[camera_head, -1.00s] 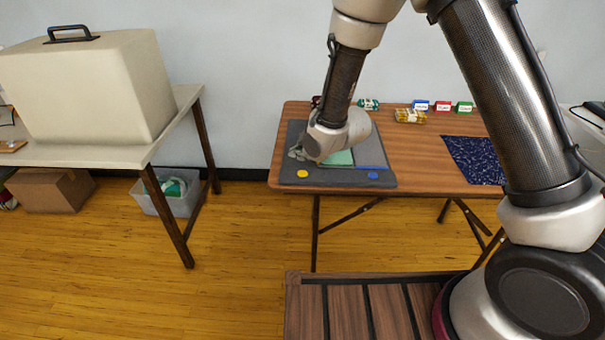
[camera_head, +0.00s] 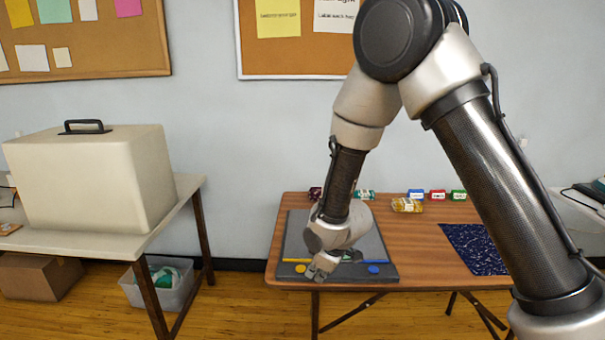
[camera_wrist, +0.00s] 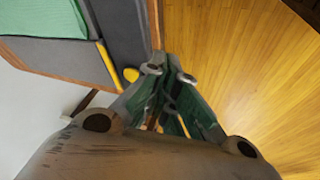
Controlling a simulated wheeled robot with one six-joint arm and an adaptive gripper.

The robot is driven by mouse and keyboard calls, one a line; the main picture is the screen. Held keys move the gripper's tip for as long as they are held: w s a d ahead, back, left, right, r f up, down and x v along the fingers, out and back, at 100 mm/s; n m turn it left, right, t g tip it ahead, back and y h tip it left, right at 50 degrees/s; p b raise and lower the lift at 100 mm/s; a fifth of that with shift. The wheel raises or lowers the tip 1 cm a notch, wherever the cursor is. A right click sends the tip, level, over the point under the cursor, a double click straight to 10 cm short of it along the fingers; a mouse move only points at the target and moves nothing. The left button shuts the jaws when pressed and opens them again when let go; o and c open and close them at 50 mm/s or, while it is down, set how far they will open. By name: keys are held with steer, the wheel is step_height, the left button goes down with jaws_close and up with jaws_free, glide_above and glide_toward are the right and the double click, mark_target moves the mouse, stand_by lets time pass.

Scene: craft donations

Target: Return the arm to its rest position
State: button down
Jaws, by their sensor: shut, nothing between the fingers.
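My gripper (camera_head: 318,271) is at the near edge of the dark grey mat (camera_head: 372,243) on the wooden table, fingers pointing down and to the left. In the wrist view my gripper (camera_wrist: 172,75) is shut and empty, with its fingers close together beside the table edge and floor beyond. A yellow disc (camera_head: 300,268) lies left of the gripper and a blue disc (camera_head: 374,269) lies right of it. A yellow strip (camera_head: 296,260) and a blue strip lie on the mat. In the wrist view a green sheet (camera_wrist: 45,18) lies on the mat. My wrist hides part of the mat.
Several small packs, including a yellow one (camera_head: 407,205), stand along the table's back. A dark blue patterned cloth (camera_head: 474,248) lies at right. A side table at left bears a beige case (camera_head: 90,180); a grey bin (camera_head: 158,287) and cardboard box (camera_head: 38,277) are below it.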

steer(key=s+d+r+m+h, duration=0.1)
steer(key=s+d+r+m, duration=0.6)
steer(key=s+d+r, duration=0.5)
steer(key=s+d+r+m+h, duration=0.2)
steer(key=s+d+r+m, duration=0.5)
steer(key=s+d+r, duration=0.5)
steer(key=d+r, duration=0.7)
steer(key=d, duration=0.1)
steer(key=shift+s+d+t, duration=0.15)
steer(key=shift+d+t, duration=0.15)
